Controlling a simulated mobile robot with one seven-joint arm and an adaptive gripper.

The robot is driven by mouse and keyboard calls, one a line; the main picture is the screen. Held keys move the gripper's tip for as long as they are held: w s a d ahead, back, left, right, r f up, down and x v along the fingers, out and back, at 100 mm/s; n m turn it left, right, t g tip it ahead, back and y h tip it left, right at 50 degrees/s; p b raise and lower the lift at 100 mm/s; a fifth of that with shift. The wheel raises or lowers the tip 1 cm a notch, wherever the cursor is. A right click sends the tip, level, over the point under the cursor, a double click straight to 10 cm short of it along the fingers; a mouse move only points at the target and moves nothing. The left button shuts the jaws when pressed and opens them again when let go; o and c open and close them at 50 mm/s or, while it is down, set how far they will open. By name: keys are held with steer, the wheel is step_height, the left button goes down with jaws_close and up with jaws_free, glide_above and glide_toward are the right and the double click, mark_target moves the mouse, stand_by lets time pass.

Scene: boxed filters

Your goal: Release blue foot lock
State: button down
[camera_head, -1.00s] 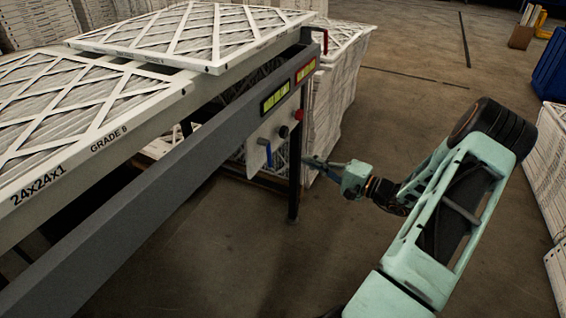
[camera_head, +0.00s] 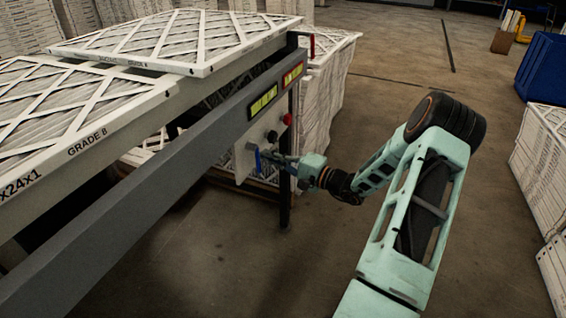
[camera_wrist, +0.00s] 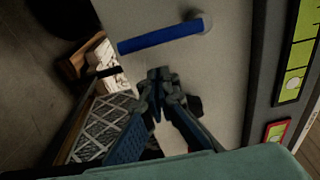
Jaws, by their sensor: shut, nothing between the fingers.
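The blue foot lock lever (camera_head: 257,159) sticks out from a pale control panel (camera_head: 242,166) under the dark grey rail. In the wrist view the blue lever (camera_wrist: 160,36) lies across the upper middle, tilted slightly, with its right end on a round pale mount on the panel (camera_wrist: 225,70). My gripper (camera_head: 268,155) is at the panel, close to the lever. In the wrist view my gripper (camera_wrist: 157,78) has its fingertips together just below the lever, with nothing between them. A small gap shows there; contact cannot be told from the head view.
A red button (camera_head: 287,119) and a black knob (camera_head: 272,136) sit on the panel near the lever. The grey rail (camera_head: 150,180) and a table leg (camera_head: 285,200) are close to my arm. Boxed filters (camera_head: 325,90) are stacked behind. Open floor lies at right.

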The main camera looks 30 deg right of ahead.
steer(key=shift+s+a, duration=0.4)
steer(key=shift+s, duration=0.25)
steer(key=shift+s+a, duration=0.4)
steer(key=shift+s, duration=0.2)
